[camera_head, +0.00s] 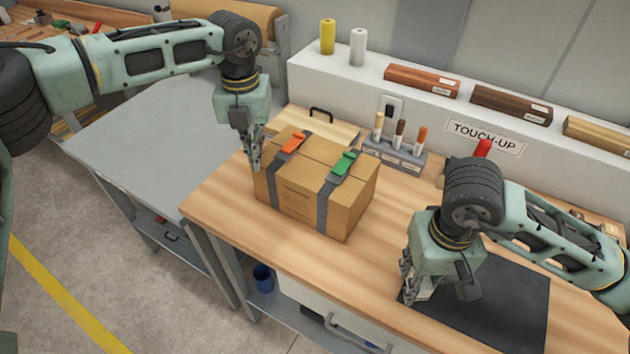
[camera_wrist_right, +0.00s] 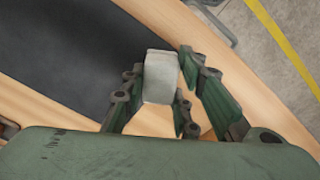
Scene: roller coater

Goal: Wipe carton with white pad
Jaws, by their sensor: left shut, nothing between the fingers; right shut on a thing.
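The carton (camera_head: 340,215) is a brown box on the wooden workbench, bound by two grey straps with an orange buckle (camera_head: 294,142) and a green buckle (camera_head: 344,163). My left gripper (camera_head: 255,160) is shut and empty, pointing down at the carton's left end; I cannot tell whether it touches. My right gripper (camera_head: 416,296) is low over the left part of the dark mat (camera_head: 512,305), right of the carton. In the right wrist view its fingers (camera_wrist_right: 158,100) are shut on a pale block, the white pad (camera_wrist_right: 160,76). In the head view the pad is mostly hidden by the fingers.
A rack of touch-up markers (camera_head: 396,154) stands behind the carton. A white ledge (camera_head: 370,88) bears yellow and white cylinders and wood samples. A grey table (camera_head: 150,135) is at left. Bare bench top (camera_head: 385,250) lies between carton and mat.

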